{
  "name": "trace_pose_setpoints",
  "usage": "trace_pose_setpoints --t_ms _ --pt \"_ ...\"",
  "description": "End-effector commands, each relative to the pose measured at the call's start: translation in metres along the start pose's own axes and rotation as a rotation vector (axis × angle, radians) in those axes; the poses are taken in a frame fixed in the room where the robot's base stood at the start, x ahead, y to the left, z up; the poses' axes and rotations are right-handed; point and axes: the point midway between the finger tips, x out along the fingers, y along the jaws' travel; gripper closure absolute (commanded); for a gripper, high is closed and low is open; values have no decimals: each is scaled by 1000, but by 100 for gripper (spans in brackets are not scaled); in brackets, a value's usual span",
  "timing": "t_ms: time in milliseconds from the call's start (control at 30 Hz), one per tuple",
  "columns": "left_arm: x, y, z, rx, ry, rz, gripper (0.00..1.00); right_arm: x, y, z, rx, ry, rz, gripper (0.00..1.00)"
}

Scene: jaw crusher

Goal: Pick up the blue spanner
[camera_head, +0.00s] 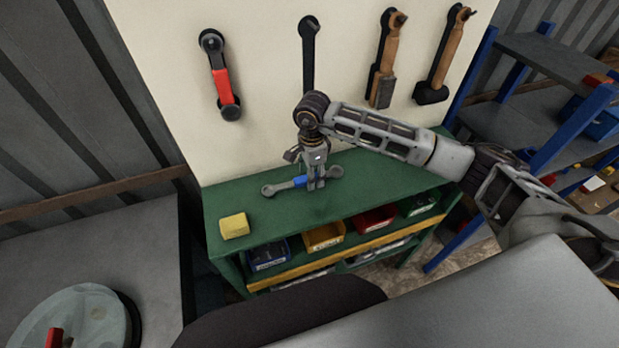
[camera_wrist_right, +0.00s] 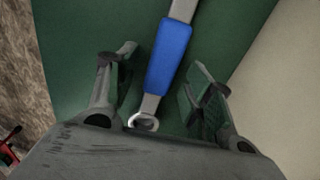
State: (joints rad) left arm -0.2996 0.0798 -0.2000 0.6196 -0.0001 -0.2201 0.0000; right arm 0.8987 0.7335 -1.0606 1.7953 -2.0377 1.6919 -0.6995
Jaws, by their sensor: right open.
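The blue spanner (camera_head: 300,182) lies flat on the green bench top (camera_head: 235,200), a grey metal tool with a blue grip in its middle. My right gripper (camera_head: 316,186) points down over the spanner, close to its blue grip, and hides part of it. In the right wrist view the blue grip (camera_wrist_right: 169,55) runs between and beyond the two open fingers (camera_wrist_right: 158,88), with the ring end near the palm. The fingers are apart from the spanner on both sides. My left gripper is not in view.
A yellow block (camera_head: 234,226) sits at the bench's left front. A red-handled tool (camera_head: 221,80) and hammers (camera_head: 384,60) hang on the pale board behind. Labelled bins (camera_head: 324,236) fill the shelf below. A blue-framed rack (camera_head: 545,60) stands right.

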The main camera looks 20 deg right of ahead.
Motion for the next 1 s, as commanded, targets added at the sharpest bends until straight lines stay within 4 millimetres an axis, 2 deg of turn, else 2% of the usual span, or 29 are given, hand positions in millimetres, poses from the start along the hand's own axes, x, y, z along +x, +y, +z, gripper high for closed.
trace_pose_setpoints --t_ms 367,800,1000 --pt "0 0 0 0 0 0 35 0 0 0 0 0 0 48" --pt "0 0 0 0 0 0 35 0 0 0 0 0 0 100" --pt "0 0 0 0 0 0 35 -1 0 0 0 0 -1 100"
